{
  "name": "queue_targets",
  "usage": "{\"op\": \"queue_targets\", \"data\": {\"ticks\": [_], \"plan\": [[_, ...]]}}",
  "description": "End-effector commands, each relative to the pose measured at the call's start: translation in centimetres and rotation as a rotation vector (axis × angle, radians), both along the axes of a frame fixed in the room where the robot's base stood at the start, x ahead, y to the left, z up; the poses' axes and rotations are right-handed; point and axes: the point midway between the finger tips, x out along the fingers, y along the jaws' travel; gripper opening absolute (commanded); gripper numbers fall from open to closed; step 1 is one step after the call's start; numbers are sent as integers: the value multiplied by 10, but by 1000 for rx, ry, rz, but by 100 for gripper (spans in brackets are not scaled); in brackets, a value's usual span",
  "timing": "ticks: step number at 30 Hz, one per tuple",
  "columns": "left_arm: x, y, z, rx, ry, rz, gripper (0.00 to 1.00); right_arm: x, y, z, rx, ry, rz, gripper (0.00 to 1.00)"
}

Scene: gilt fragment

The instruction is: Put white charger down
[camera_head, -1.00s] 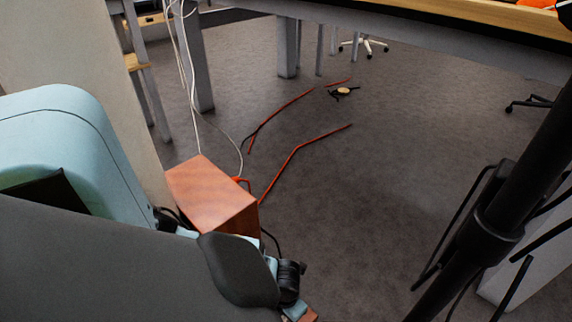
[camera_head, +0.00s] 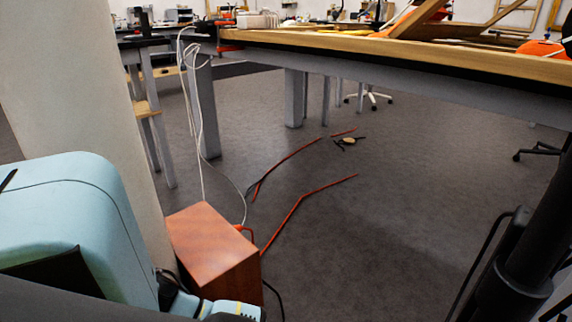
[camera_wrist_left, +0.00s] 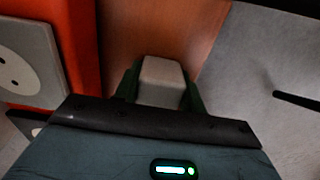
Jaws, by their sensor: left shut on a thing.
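The white charger (camera_wrist_left: 161,84) is a small pale block in the left wrist view. It sits between the dark green fingers of my left gripper (camera_wrist_left: 160,92), which is shut on it. The brown wooden box (camera_wrist_left: 160,32) lies behind the charger; I cannot tell whether they touch. In the head view my left arm comes in at the lower left beside this box (camera_head: 212,250), and the fingers and charger are hidden. My right gripper is not in view.
An orange-red piece with a pale socket plate (camera_wrist_left: 27,65) is at the left of the wrist view. White cables (camera_head: 195,110) hang from the long table (camera_head: 400,62). Orange cable (camera_head: 300,203) lies on the grey floor. A pale pillar (camera_head: 85,85) stands at left; open floor lies right.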

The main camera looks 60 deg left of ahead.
Motion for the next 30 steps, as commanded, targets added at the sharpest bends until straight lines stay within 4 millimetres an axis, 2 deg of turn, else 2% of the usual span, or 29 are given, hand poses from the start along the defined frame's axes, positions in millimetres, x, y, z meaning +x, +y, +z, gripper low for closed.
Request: {"op": "queue_targets", "data": {"ticks": [1,6,20,26,30], "plan": [[0,0,0,0,0,0,42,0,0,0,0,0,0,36],[0,0,1,0,0,0,62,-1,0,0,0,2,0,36],[0,0,8,0,-1,0,62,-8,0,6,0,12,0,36],[0,0,28,1,-2,-1,62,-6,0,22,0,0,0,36],[1,0,48,1,-5,-1,62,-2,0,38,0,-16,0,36]]}}
